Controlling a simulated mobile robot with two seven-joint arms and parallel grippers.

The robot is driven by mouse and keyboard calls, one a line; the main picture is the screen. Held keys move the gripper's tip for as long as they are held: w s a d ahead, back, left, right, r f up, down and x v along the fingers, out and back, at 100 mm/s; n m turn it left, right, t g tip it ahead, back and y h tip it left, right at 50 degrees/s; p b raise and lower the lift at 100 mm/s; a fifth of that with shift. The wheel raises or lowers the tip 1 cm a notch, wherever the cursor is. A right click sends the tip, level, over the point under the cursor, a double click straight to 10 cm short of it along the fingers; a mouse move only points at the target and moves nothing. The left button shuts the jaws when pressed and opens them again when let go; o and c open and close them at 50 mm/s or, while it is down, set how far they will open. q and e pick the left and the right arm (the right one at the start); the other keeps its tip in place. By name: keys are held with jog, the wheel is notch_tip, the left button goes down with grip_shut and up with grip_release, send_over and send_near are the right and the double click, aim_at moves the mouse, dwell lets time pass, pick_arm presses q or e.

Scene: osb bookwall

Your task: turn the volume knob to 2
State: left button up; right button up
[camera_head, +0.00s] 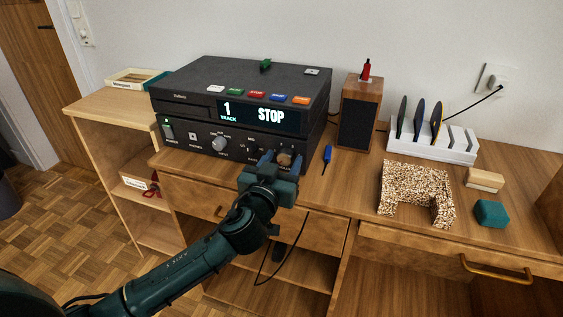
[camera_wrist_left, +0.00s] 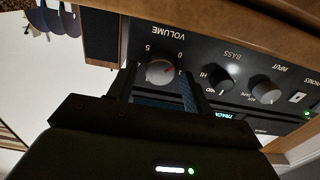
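The silver volume knob (camera_head: 285,158) is at the right end of the black stereo's lower front panel (camera_head: 190,133). In the left wrist view, which is upside down, the knob (camera_wrist_left: 161,69) sits under the word VOLUME, with 5, 0 and 1 readable around it. A small red mark shows on its face; its exact setting is hard to tell. My left gripper (camera_head: 277,160) is in front of the knob. Its fingers (camera_wrist_left: 157,88) are apart, one on each side of the knob, with gaps visible. My right gripper is not in view.
The stereo's display (camera_head: 259,115) reads 1 TRACK and STOP. A bass knob (camera_wrist_left: 217,79) and an input knob (camera_wrist_left: 265,89) are beside the volume knob. A blue marker-like object (camera_head: 327,154) lies right of the stereo, near a wooden speaker (camera_head: 358,115).

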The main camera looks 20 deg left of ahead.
pick_arm(q)
jog(key=c, duration=0.8)
